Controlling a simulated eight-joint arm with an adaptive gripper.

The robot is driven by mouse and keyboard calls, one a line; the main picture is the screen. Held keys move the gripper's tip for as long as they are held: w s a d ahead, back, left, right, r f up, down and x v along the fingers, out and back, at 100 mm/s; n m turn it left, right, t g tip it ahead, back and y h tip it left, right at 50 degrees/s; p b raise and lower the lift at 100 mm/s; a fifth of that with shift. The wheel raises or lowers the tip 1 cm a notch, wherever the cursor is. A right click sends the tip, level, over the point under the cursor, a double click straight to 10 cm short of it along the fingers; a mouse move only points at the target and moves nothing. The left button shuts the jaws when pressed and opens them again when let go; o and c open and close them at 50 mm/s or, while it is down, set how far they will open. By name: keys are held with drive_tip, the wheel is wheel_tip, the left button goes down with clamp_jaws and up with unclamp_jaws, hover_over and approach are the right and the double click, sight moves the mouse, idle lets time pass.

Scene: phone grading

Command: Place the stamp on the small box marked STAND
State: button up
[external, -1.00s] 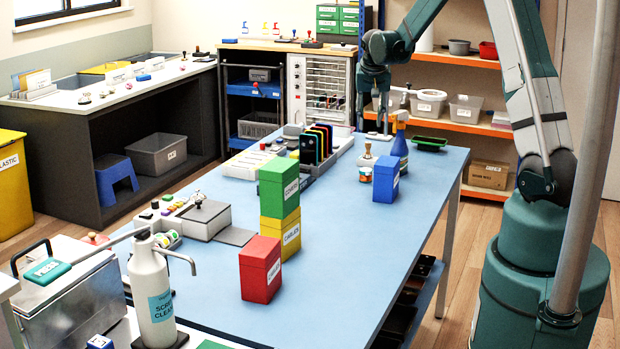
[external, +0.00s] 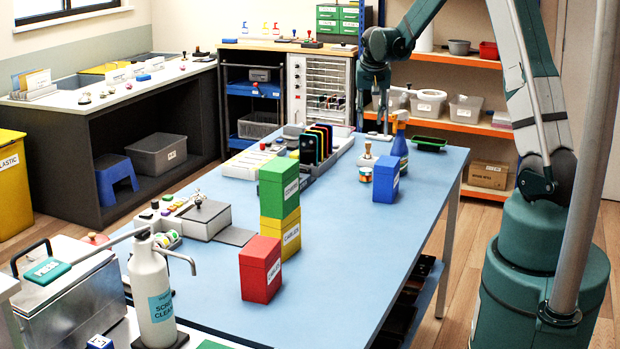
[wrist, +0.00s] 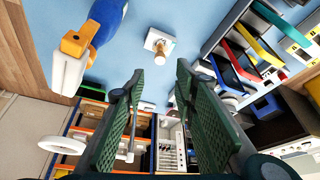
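A stamp with a wooden handle (external: 367,149) stands upright on the blue table, towards its far right part. In the wrist view the wooden handle (wrist: 161,51) shows above a white block-like base, near the top centre. I cannot tell whether that white part is the stamp's own base or a box under it. My gripper (external: 377,132) hangs behind the stamp, by the table's far edge, apart from it. In the wrist view my gripper (wrist: 158,78) has its two green-padded fingers spread with nothing between them. No mark STAND can be read in either view.
A blue spray bottle (external: 399,148) and a blue box (external: 386,179) stand close right of the stamp. A rack of upright phones (external: 318,143) lies to its left. Green, yellow and red boxes (external: 260,268) stand nearer; the table's middle right is clear.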

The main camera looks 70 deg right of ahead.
drive_tip(key=a+r+n+t, duration=0.15)
drive_tip(key=a+r, duration=0.45)
drive_tip(key=a, duration=0.6)
drive_tip(key=a+r+n, duration=0.3)
drive_tip(key=a+r, duration=0.2)
drive_tip(key=a, duration=0.6)
drive_tip(key=a+r+n+t, duration=0.15)
drive_tip(key=a+r, duration=0.45)
drive_tip(key=a, duration=0.6)
drive_tip(key=s+a+n+y, duration=0.1)
drive_tip(key=s+a+n, duration=0.1)
drive_tip(key=s+a, duration=0.4)
drive_tip(key=s+a+n+t+y, duration=0.1)
drive_tip(key=s+a+n, duration=0.2)
drive_tip(key=s+a, duration=0.4)
drive_tip(key=s+a+n+t+y, duration=0.1)
drive_tip(key=s+a, duration=0.5)
drive_tip(key=a, duration=0.9)
drive_tip(key=shift+s+a+f+n+y, duration=0.2)
drive_tip(key=shift+a+n+y, duration=0.25)
drive_tip(key=shift+n, duration=0.35)
drive_tip(key=shift+d+f, duration=0.1)
